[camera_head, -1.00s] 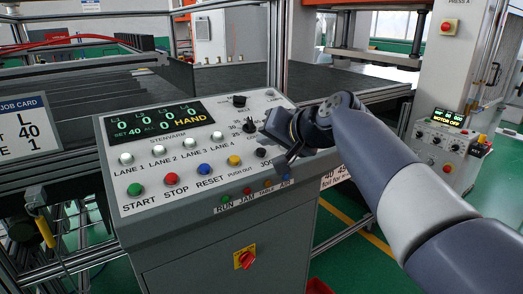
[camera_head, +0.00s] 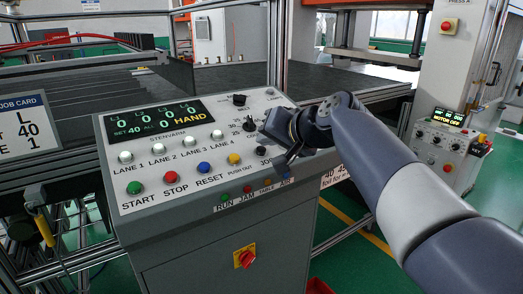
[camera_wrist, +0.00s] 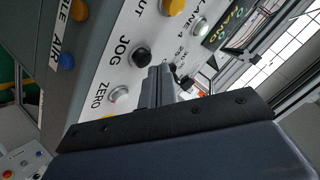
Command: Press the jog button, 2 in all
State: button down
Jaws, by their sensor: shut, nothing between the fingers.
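The jog button is a round black button (camera_wrist: 141,56) beside the printed word JOG on the pale panel in the wrist view. In the head view it lies near the panel's lower right, by my gripper, and is hard to make out. My gripper (camera_wrist: 160,74) is shut and empty. Its fingertips appear right next to the button in the wrist view; I cannot tell whether they touch it. In the head view my gripper (camera_head: 284,160) hangs over the right part of the control panel (camera_head: 140,204) and hides some of its labels.
Nearby are the yellow push-out button (camera_head: 234,159), blue reset button (camera_head: 204,168), red stop button (camera_head: 169,179) and green start button (camera_head: 135,187). The zero button (camera_wrist: 119,95) sits beside JOG. The display (camera_head: 160,121) shows zeros, SET 40 and HAND.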

jog(key=shift+w+a+f+b, duration=0.15)
jog(key=shift+f+b, duration=0.3)
jog(key=shift+f, duration=0.25)
dwell(0.6)
jog(key=shift+r, duration=0.15)
jog(key=shift+s+d+r+p, duration=0.2)
jog(key=shift+r+p, duration=0.4)
jog(key=shift+r, duration=0.15)
jog(key=r+p, duration=0.2)
jog(key=r, duration=0.1)
jog(key=s+r+p, duration=0.1)
jog(key=shift+s+d+r, duration=0.1)
jog(key=shift+d+r, duration=0.25)
jog(key=shift+d, duration=0.05)
dwell(0.6)
